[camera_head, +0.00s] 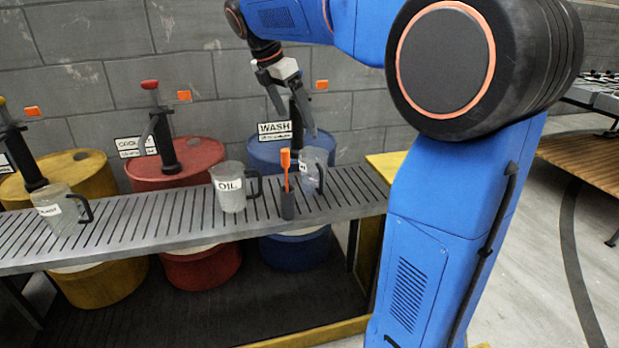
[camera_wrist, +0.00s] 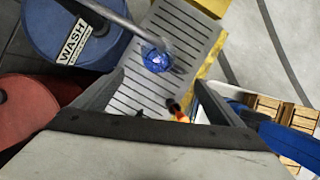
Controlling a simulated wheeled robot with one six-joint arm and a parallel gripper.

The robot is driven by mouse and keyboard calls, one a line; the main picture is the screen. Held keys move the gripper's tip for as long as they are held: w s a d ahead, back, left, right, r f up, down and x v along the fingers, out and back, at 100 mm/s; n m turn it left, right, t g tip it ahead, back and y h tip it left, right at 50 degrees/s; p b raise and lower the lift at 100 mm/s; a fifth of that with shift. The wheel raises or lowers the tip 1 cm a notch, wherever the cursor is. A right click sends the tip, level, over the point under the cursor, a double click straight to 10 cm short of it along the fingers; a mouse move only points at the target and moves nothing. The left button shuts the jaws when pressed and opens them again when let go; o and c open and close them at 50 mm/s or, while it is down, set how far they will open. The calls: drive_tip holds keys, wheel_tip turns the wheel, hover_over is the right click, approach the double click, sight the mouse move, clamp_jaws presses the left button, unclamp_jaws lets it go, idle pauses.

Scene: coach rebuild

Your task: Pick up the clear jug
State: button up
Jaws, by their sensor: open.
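A clear, see-through jug (camera_head: 313,168) with a dark handle stands at the right end of the slatted grey bench. It shows bluish in the wrist view (camera_wrist: 156,58), ahead of my fingers. My gripper (camera_head: 298,124) is open and empty, pointing down above that end of the bench, with the jug below it and apart from it. In the wrist view my gripper (camera_wrist: 159,78) shows its two fingers spread wide. The jug's label is partly hidden by the orange-handled tool in front of it.
An orange-handled tool in a dark holder (camera_head: 287,185) stands close left of the jug. A jug marked OIL (camera_head: 230,197) and another jug (camera_head: 58,212) stand farther left. Drums with pumps, including a blue WASH drum (camera_head: 262,150), stand behind the slatted bench (camera_head: 160,220).

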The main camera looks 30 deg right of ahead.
approach(312, 154)
drive_tip(key=s+f, duration=0.3)
drive_tip(key=s, duration=0.1)
drive_tip(key=shift+x, duration=2.35)
drive_tip(key=shift+w, duration=0.2)
drive_tip(key=c, duration=1.8)
drive_tip(key=shift+c, duration=0.2)
drive_tip(key=shift+r, duration=0.15)
